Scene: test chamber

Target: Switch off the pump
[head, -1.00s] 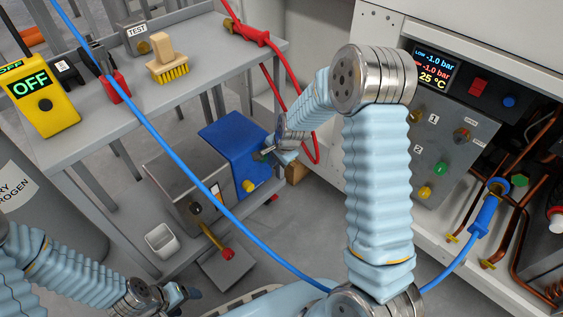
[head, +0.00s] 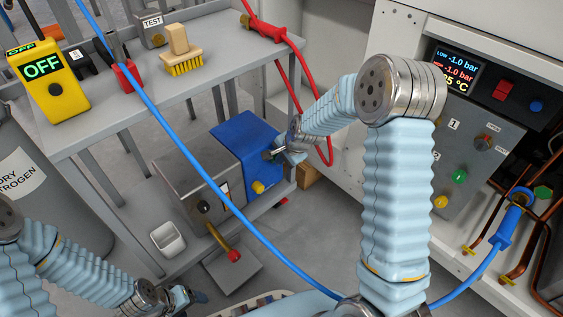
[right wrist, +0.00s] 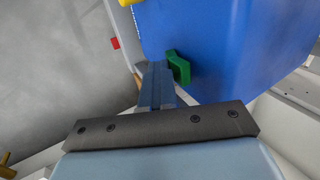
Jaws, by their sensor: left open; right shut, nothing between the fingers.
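A blue box-shaped unit (head: 245,145), which looks like the pump, is on the lower shelf of the grey cart, against a grey metal box (head: 192,180). A yellow knob (head: 258,187) is on its front. In the right wrist view the blue side (right wrist: 220,45) carries a small green switch-like part (right wrist: 179,67). My right gripper (head: 268,154) is at the right side of the blue unit. Its shut, empty fingers (right wrist: 158,75) are close beside the green part; I cannot tell whether they touch. My left gripper (head: 188,297) is low at the left, open and away from the unit.
A blue hose (head: 160,118) crosses in front of the cart. A red hose (head: 323,150) hangs behind my right forearm. The cart top (head: 130,75) holds a yellow meter (head: 48,82) and a brush (head: 183,55). A panel with a lit display (head: 458,72) stands at the right.

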